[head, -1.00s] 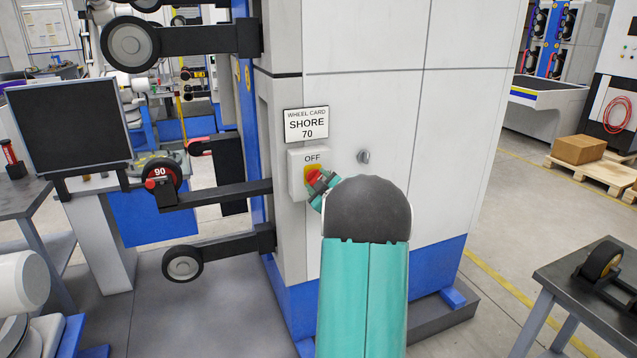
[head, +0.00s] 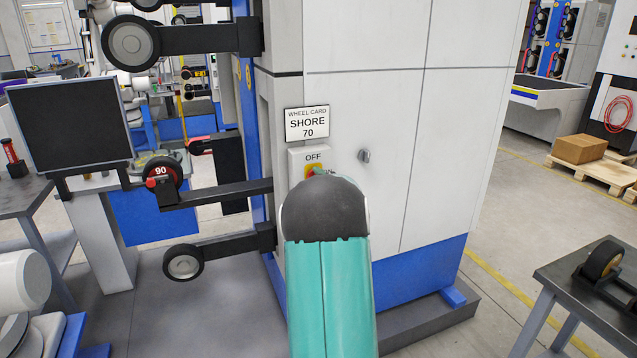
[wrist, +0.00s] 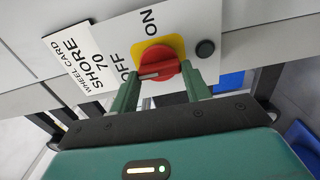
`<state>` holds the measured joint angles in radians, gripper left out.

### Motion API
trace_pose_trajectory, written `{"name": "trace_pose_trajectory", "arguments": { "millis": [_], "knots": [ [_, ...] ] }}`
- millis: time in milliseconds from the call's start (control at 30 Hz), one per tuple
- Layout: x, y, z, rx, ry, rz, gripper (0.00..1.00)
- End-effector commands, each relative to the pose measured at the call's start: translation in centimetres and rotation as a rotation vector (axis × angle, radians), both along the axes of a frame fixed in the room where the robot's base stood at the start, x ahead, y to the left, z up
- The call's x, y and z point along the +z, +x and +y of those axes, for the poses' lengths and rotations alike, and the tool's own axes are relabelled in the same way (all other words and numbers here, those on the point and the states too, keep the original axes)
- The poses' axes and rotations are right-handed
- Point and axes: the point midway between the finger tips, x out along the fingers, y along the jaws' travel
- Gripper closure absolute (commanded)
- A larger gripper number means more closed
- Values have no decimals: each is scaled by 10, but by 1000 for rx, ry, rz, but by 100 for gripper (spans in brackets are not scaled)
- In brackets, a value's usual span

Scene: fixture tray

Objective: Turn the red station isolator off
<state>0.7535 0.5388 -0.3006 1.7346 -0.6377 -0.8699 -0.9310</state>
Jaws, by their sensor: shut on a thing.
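The red isolator knob (wrist: 158,62) sits on a yellow plate (wrist: 172,43) in the wrist view, with ON and OFF labels beside it. My gripper (wrist: 160,74) is shut on the knob, one green finger on each side. The white mark on the knob points left in the wrist view, towards the OFF label. In the head view the red isolator (head: 311,171) shows only as a sliver under the OFF label; my arm hides the rest and most of my gripper.
The wheel card (head: 307,123) reading SHORE 70 is just above the isolator box. A small grey knob (head: 364,156) sticks out of the cabinet (head: 400,130) to the right. Arms with wheels (head: 183,262) jut out left. A dark table (head: 600,290) stands front right.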

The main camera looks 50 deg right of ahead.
Motion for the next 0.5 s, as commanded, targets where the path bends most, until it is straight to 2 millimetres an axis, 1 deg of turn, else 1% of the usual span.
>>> {"name": "trace_pose_trajectory", "arguments": {
  "millis": [500],
  "knots": [
    [0, -1, -1, -3, -35, 20, 76]
  ]
}}
